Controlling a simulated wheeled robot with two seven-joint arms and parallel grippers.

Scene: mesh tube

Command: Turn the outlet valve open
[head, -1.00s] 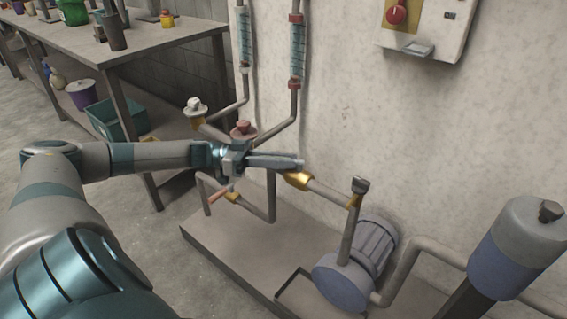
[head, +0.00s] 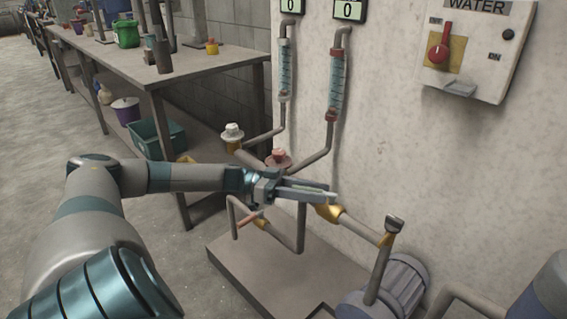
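My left gripper (head: 335,197) reaches in from the left, its long grey fingers pointing right in front of the pipework. The fingers lie close together, and the frame does not show whether they are fully shut. Their tips overlap a brass fitting (head: 328,213) on the pipe; contact is unclear. A valve with a red knob (head: 279,155) is just above and behind the gripper. A valve with a white knob (head: 232,130) is further left. A reddish lever handle (head: 249,219) is on the pipe below the gripper. Which is the outlet valve is not marked. My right gripper is out of view.
Two flow tubes (head: 337,85) with displays reading 0 are on the wall. A red switch (head: 438,55) is on the WATER box (head: 478,80). A pump (head: 395,290) sits at lower right. A workbench (head: 190,72) stands at left. Bare floor lies at far left.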

